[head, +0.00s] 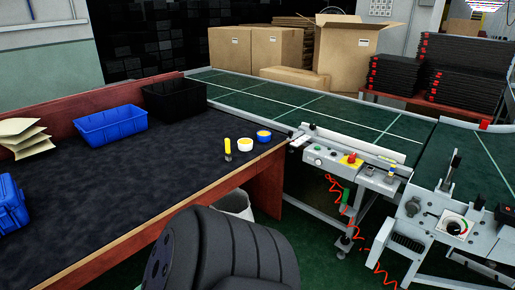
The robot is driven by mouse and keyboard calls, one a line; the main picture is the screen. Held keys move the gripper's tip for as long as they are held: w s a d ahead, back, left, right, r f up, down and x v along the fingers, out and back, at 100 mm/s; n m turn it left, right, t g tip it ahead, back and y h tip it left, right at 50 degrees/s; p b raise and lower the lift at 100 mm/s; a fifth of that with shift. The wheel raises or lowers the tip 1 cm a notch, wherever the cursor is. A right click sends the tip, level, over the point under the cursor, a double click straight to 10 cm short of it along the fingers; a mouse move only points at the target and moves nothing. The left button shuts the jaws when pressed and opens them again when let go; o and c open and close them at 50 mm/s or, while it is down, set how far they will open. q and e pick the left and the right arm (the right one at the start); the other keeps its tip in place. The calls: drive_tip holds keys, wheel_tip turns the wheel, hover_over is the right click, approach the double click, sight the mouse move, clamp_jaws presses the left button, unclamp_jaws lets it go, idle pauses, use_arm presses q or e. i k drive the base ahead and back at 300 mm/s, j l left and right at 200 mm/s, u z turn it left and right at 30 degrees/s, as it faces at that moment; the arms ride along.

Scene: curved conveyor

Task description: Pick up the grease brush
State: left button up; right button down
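A small yellow-handled tool (228,147), which looks like the grease brush, is on the dark worktable (130,195) near its right edge. Its yellow part points up and its lower end is pale and small. It appears upright, but its exact tilt is hard to tell. Just right of it are two small tubs, a white one with a yellow top (245,145) and a yellow-rimmed one with a blue top (264,136). Neither of my grippers is in view.
A blue bin (110,126) and a black bin (174,99) stand at the table's back. A blue case (10,205) and stacked sheets (24,138) are at left. The green conveyor (300,100) with its control panel lies right. The table's middle is clear.

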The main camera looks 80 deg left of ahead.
sight(227, 154)
drive_tip(key=i+u, duration=0.65)
drive_tip(key=i+l+u, duration=0.2)
drive_tip(key=u, duration=0.15)
drive_tip(key=i, duration=0.1)
